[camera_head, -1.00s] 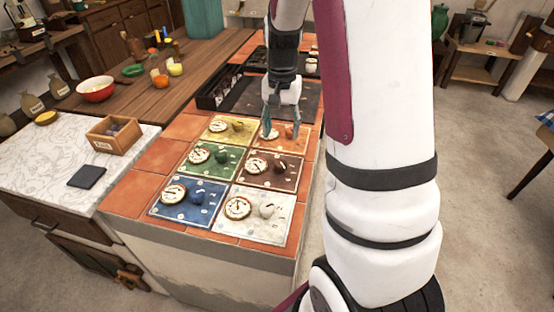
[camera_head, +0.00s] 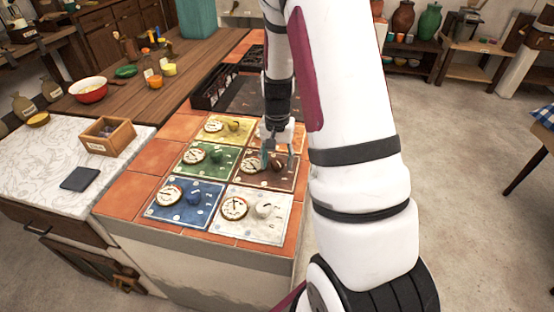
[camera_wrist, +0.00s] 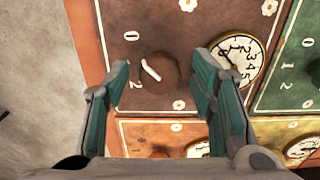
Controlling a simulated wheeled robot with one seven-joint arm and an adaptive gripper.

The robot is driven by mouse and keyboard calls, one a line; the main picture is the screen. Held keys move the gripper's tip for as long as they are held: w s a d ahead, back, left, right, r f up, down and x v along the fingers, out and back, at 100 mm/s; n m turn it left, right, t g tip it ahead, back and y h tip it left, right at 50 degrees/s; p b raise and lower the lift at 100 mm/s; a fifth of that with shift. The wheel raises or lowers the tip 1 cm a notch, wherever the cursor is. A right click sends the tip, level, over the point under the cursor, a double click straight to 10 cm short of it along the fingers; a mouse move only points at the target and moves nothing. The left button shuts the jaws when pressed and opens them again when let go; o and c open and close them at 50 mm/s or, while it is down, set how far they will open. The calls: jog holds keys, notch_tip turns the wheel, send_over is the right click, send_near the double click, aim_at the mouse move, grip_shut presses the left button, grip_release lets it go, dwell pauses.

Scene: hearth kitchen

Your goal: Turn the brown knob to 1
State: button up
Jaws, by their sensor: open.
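The brown knob (camera_head: 277,166) sits on the brown panel (camera_head: 286,183), to the right of that panel's round white dial (camera_head: 254,166). In the wrist view the brown knob (camera_wrist: 165,72) carries a slanted white pointer line, and a 2 is printed near it. The dial (camera_wrist: 238,60) shows there to the knob's right. My gripper (camera_head: 278,155) is over the knob, pointing down. In the wrist view my gripper (camera_wrist: 160,75) is open, with one teal-padded finger on each side of the knob and gaps between. I cannot tell which number the pointer marks.
Blue (camera_head: 184,216), white (camera_head: 262,231), green (camera_head: 207,170) and yellow (camera_head: 219,138) panels with their own knobs and dials surround the brown one. A black tray (camera_head: 215,96) lies behind. A wooden box (camera_head: 108,144) stands on the marble counter to the left.

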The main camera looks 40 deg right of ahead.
jog(key=shift+c, duration=0.2)
jog(key=c, duration=1.1)
jog(key=n+p, duration=0.1)
jog(key=n, duration=0.3)
jog(key=shift+n, duration=0.4)
jog(key=shift+n+p, duration=0.5)
jog(key=shift+n, duration=1.4)
jog(key=o, duration=1.1)
